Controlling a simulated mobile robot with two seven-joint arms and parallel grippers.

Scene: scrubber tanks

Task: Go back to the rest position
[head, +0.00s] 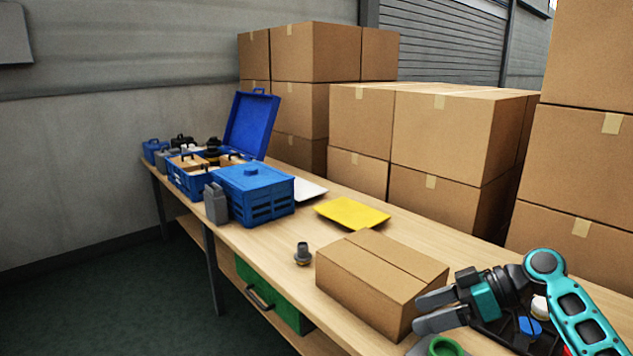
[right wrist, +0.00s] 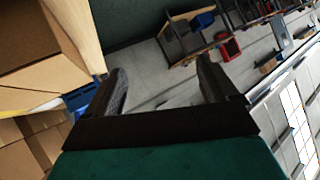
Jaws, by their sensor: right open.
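My right gripper (head: 429,312) is at the lower right of the head view, beside the front right corner of a closed cardboard box (head: 372,280) on the workbench. Its two grey fingers are apart with nothing between them. In the right wrist view the fingers of the right gripper (right wrist: 160,85) are also spread and empty, with the floor and far furniture behind them. I cannot tell whether a finger touches the box. My left gripper is in neither view.
The wooden workbench (head: 262,243) holds a blue lidded crate (head: 262,208), an open blue case (head: 250,125), a grey bottle (head: 215,203), a yellow plate (head: 351,213) and a dark grey fitting (head: 302,254). A green ring (head: 444,346) lies below the gripper. Stacked cartons (head: 455,135) stand behind.

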